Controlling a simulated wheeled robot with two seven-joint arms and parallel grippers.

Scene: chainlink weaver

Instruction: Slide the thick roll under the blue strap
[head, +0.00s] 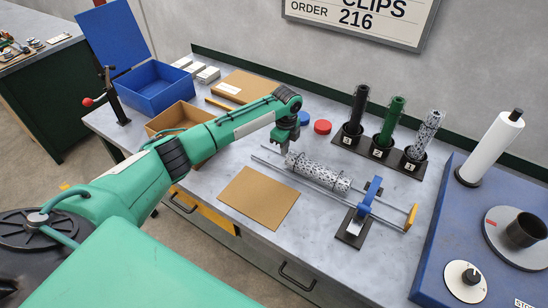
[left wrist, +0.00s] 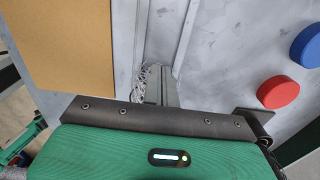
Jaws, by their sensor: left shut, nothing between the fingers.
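The thick roll (head: 318,172), white with black speckles and dark bands, lies along two metal rails on the grey bench. The blue strap (head: 371,192) arches over the rails to the right of the roll, on a dark base plate. The roll's right end is short of the strap, with a gap between. My left gripper (head: 284,150) is shut and empty, pointing down at the roll's left end; I cannot tell whether it touches. In the left wrist view part of the roll (left wrist: 150,76) shows beside the finger; the rest is hidden. My right gripper is not in view.
A yellow stop (head: 411,217) closes the rails' right end. A brown mat (head: 259,197) lies in front. Black, green and speckled rolls stand in a dark rack (head: 377,153) behind. Blue and red caps (head: 322,127) sit behind the gripper. A blue station (head: 445,240) stands right.

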